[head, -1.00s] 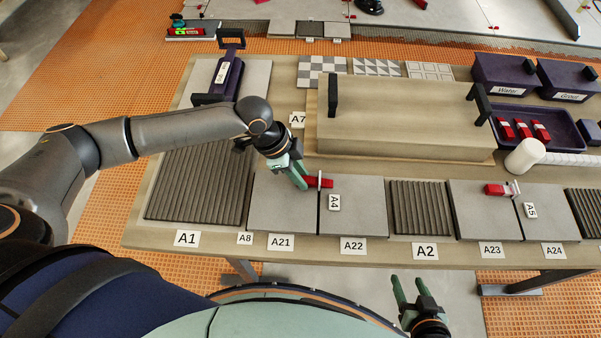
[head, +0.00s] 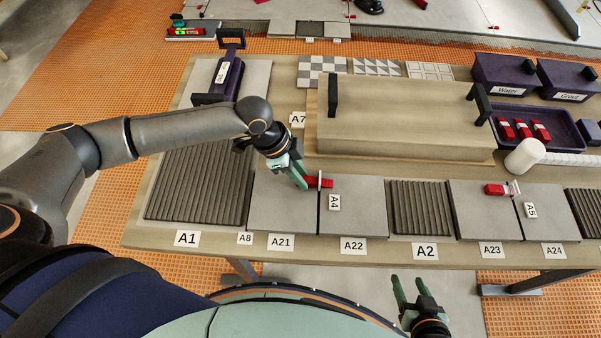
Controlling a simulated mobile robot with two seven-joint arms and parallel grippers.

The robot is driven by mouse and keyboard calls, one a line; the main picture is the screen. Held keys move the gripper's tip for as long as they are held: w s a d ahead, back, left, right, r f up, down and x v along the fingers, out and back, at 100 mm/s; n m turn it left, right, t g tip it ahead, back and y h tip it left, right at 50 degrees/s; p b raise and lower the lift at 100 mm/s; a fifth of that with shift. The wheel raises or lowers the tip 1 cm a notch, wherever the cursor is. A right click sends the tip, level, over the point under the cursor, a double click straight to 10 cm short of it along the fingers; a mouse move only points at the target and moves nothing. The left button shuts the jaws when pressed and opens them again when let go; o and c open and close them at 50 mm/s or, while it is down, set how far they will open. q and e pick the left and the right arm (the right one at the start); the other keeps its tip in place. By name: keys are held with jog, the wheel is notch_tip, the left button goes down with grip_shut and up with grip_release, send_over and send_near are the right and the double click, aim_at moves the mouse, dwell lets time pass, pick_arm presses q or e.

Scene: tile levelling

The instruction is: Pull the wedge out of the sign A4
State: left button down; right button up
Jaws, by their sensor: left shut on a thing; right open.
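The sign A4 (head: 334,202) lies on the grey tile right of the joint between the tiles above A21 and A22. A red wedge (head: 326,183) sits at that joint just above the sign, by a thin white upright clip (head: 319,180). My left gripper (head: 303,183) is shut on the wedge from its left end; the fingers hide part of it. The wedge still appears to be at the clip; I cannot tell how deep it sits. My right gripper (head: 409,290) is open and empty, in front of the table's near edge.
Another red wedge with a clip (head: 497,189) stands at the joint near sign A5 (head: 530,210). A large board with black handles (head: 400,120) lies behind the tiles. A purple tray (head: 555,143) with several red wedges and a white roll (head: 524,156) are at the right.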

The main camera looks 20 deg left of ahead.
aim_at(282, 182)
pick_arm(q)
jog(key=shift+s+a+p, duration=0.2)
jog(key=shift+a+p, duration=0.35)
jog(key=shift+a, duration=0.15)
dwell(0.7)
jog(key=shift+s+a, duration=0.1)
jog(key=shift+a, duration=0.05)
jog(key=shift+s+a+r+p, duration=0.15)
jog(key=shift+a+p, duration=0.15)
jog(key=shift+a, duration=0.35)
jog(key=shift+s+a+f+p, duration=0.1)
jog(key=shift+s+a+p, duration=0.1)
jog(key=shift+a+p, duration=0.3)
jog(key=shift+s+a+r+p, duration=0.1)
jog(key=shift+s+a+p, duration=0.05)
jog(key=shift+a, duration=0.6)
notch_tip(282, 182, up, 4)
jog(key=p, duration=0.5)
jog(key=shift+r, duration=0.1)
jog(key=shift+r+p, duration=0.55)
jog(key=shift+r, duration=0.35)
jog(key=shift+s+d, duration=0.1)
